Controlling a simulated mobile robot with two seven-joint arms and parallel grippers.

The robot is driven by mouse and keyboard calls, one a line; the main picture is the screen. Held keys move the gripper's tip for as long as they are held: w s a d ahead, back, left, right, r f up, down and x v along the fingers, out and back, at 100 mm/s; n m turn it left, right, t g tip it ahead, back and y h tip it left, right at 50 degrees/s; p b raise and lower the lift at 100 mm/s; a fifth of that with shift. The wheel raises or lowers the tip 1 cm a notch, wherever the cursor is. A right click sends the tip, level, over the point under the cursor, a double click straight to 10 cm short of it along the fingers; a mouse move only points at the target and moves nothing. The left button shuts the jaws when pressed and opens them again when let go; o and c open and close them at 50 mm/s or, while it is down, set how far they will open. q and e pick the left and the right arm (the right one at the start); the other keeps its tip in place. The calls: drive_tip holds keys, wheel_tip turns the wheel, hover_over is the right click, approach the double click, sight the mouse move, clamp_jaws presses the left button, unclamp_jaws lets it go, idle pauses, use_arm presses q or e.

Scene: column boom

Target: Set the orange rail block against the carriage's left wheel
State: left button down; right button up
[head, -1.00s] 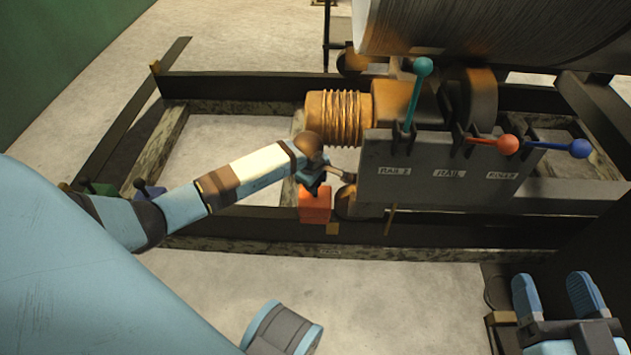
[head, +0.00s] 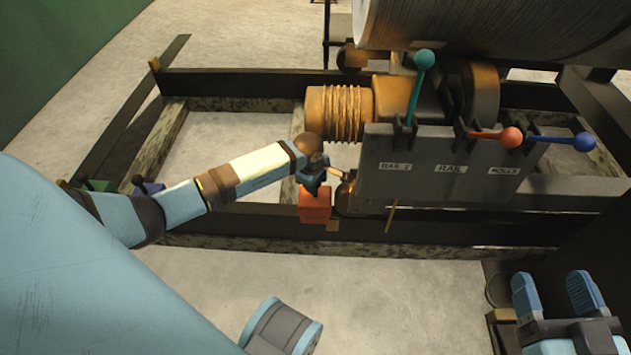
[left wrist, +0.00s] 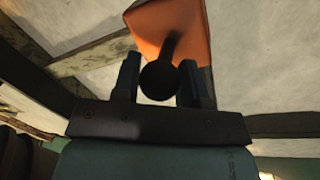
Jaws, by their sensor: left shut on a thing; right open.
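The orange rail block (head: 314,206) is at the near rail, just left of the carriage's left wheel (head: 346,198). My left gripper (head: 313,184) is above the block and shut on the dark ball-topped handle of the block. In the left wrist view the left gripper (left wrist: 160,82) has the round dark knob between its fingers, with the orange block (left wrist: 178,28) beyond it. Block and wheel look very close in the head view; I cannot tell whether they touch. The wheel is partly hidden by the carriage panel. My right gripper (head: 556,298) is open and empty at the lower right.
The grey lever panel (head: 440,185) has a teal lever (head: 424,60), a red lever (head: 510,137) and a blue lever (head: 584,142).

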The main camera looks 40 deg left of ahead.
sight(311, 200)
use_arm(q)
drive_tip(key=shift+f, duration=0.45)
use_arm(e)
drive_tip(key=shift+f, duration=0.25)
use_arm(q)
drive_tip(key=shift+f+b, duration=0.4)
drive_tip(key=shift+f, duration=0.1)
idle(0.5)
drive_tip(key=c, duration=0.6)
unclamp_jaws()
drive_tip(key=shift+f, duration=0.1)
drive_tip(key=shift+s+a+r+p, duration=0.1)
drive_tip(key=shift+r+p, duration=0.45)
drive_tip(key=shift+r, duration=0.4)
drive_tip(key=shift+s+r+p, duration=0.4)
drive_tip(key=shift+r+p, duration=0.45)
drive_tip(key=shift+r, duration=1.15)
drive_tip(key=shift+s+r+p, duration=0.45)
drive_tip(key=shift+r+p, duration=0.45)
drive_tip(key=shift+r, duration=1.05)
drive_tip(key=shift+s+r+p, duration=0.4)
drive_tip(key=shift+r+p, duration=0.45)
drive_tip(key=shift+r, duration=1.15)
use_arm(e)
drive_tip(key=shift+s+a+r+m+g, duration=0.2)
drive_tip(key=shift+s+a+m+g, duration=0.25)
drive_tip(key=shift+s+m, duration=0.25)
drive_tip(key=shift+s+a+r+m+g, duration=0.15)
drive_tip(key=shift+s+a+m+g, duration=0.15)
drive_tip(key=shift+s+m+g, duration=0.35)
